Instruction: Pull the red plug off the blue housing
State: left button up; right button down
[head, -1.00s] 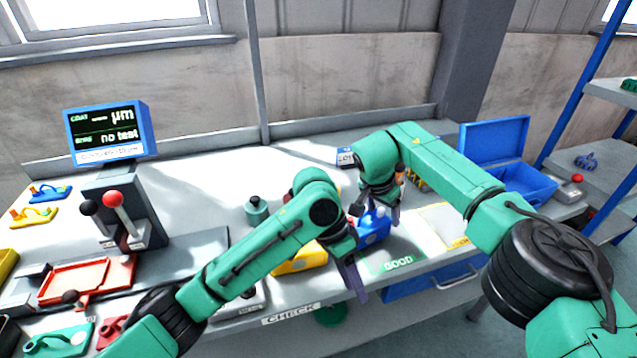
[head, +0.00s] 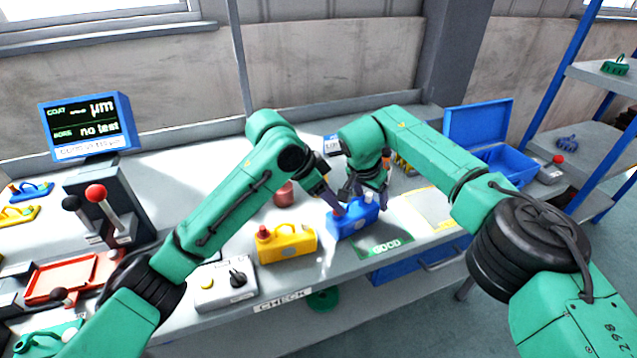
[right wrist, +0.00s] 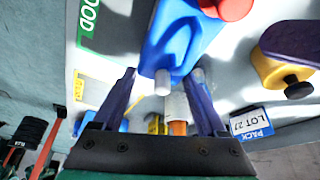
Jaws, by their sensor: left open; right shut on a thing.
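The red plug (right wrist: 230,8) sits on the housing at the top edge of that view. My left gripper (head: 338,205) is open, fingers pointing down at the housing's left end, and hides the plug in the head view. A purple left finger (right wrist: 292,42) shows beside the plug.
A yellow housing (head: 287,245) with a red plug stands to the left. A grey box with a black knob (head: 222,286) is in front of it. An open blue case (head: 495,165) is at the right.

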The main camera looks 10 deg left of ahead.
aim_at(335, 212)
pick_arm(q)
jog(key=shift+w+d+f, duration=0.2)
jog(key=shift+d+f, duration=0.15)
jog(key=shift+f, duration=0.25)
pick_arm(e)
jog(key=shift+r, duration=0.1)
pick_arm(q)
grip_shut()
jog(key=c, duration=0.8)
grip_release()
grip_shut()
jog(key=shift+r, duration=2.95)
pick_arm(e)
grip_release()
jog(key=shift+s, duration=0.1)
